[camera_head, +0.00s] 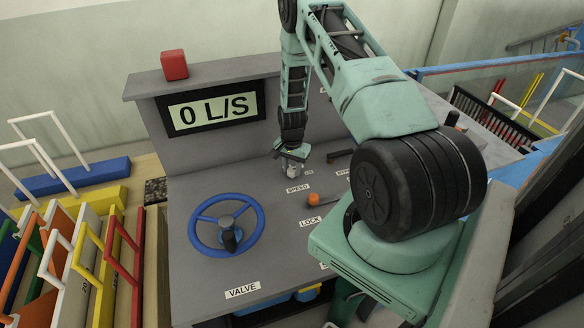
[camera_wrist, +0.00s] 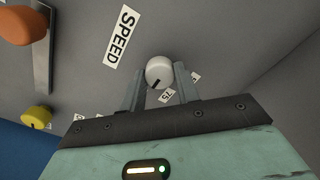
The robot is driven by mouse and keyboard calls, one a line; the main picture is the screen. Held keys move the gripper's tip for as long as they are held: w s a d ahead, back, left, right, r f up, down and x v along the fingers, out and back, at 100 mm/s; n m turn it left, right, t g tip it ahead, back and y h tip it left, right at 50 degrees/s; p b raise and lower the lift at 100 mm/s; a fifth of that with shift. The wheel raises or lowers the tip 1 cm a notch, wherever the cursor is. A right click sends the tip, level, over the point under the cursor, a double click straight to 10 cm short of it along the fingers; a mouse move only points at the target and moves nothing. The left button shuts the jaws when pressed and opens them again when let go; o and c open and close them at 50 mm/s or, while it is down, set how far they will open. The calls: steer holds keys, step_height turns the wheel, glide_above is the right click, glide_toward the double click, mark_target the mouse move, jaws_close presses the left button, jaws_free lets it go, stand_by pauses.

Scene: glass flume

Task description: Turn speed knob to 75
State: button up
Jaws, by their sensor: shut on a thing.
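The speed knob (camera_wrist: 159,71) is a small white-grey round knob with a dark pointer mark, seen in the wrist view beside the SPEED label (camera_wrist: 123,36). The pointer faces down and slightly left, near a small label reading 75 (camera_wrist: 166,96). My gripper (camera_wrist: 160,80) has its two fingers on either side of the knob and is shut on it. In the head view my gripper (camera_head: 292,165) reaches down to the console behind the SPEED label (camera_head: 297,188); the knob is mostly hidden there. The display (camera_head: 213,110) reads 0 L/S.
A blue valve wheel (camera_head: 226,222) stands on the console (camera_head: 185,180) at left. An orange-ended lever (camera_head: 314,199) by the LOCK label is close to my gripper. A dark handle (camera_head: 340,155) lies right of it. A red block (camera_head: 174,65) sits on the console's top.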

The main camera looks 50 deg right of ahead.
mark_target(292, 170)
steer(key=shift+f, duration=0.1)
steer(key=n+b, duration=0.3)
steer(key=shift+f+b, duration=0.1)
steer(key=shift+b, duration=0.2)
steer(key=shift+r+n+b, duration=0.2)
steer(key=shift+n+b, duration=1.35)
steer(key=shift+n, duration=1.25)
steer(key=o, duration=1)
steer(key=shift+c, duration=0.2)
step_height(292, 170, up, 18)
steer(key=b, duration=0.4)
steer(key=shift+f, duration=0.25)
